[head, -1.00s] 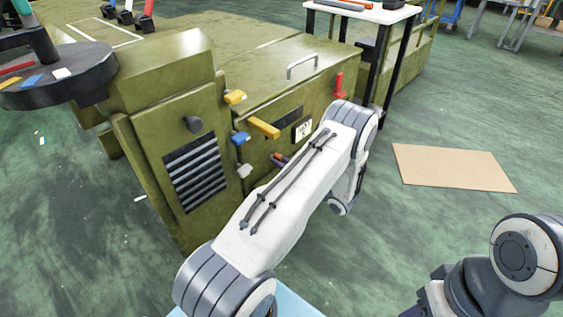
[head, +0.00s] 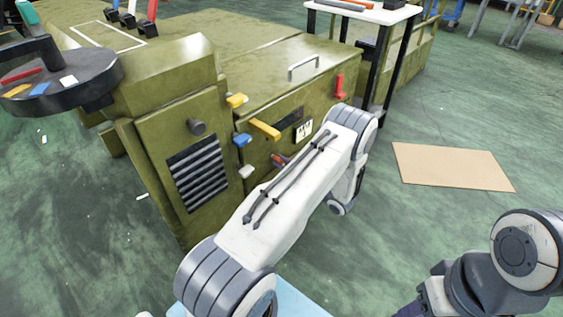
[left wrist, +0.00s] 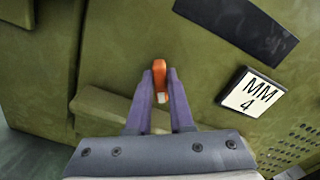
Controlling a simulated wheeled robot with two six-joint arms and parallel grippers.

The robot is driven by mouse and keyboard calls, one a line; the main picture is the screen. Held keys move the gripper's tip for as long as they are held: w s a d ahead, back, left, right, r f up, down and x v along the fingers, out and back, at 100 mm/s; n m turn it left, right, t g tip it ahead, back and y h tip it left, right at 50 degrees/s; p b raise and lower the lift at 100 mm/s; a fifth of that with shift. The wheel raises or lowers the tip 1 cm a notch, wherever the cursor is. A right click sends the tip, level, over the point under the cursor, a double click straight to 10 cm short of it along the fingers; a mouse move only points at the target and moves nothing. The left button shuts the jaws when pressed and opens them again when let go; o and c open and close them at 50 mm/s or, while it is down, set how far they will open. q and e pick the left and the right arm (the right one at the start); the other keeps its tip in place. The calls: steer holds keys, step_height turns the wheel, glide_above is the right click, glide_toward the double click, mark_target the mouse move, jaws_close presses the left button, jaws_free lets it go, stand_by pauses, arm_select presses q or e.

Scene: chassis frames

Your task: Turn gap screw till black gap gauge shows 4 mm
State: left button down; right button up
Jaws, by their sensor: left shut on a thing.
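In the left wrist view, my left gripper (left wrist: 161,88) has its two purple fingers closed around an orange piece with a white end, which I take as the gap screw (left wrist: 159,68), on the green machine face. The fingers hide part of it. To its right is a black-framed gauge (left wrist: 252,96) whose white face reads "MM 4". In the head view, the gauge (head: 303,129) shows small on the machine front. My left gripper (head: 279,161) is mostly hidden there behind my left forearm.
Yellow knobs (head: 264,129), a blue knob (head: 242,140) and a white knob (head: 246,171) stick out left of the gauge. A red handle (head: 339,87) stands to the right. A cardboard sheet (head: 453,166) lies on open floor. A white-topped table (head: 375,12) stands behind.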

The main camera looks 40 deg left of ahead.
arm_select(q)
steer(key=shift+d, duration=0.15)
steer(key=c, duration=0.8)
jaws_free()
steer(key=d+p, duration=0.3)
steer(key=d, duration=0.7)
steer(key=shift+s+d, duration=0.15)
steer(key=shift+s, duration=0.3)
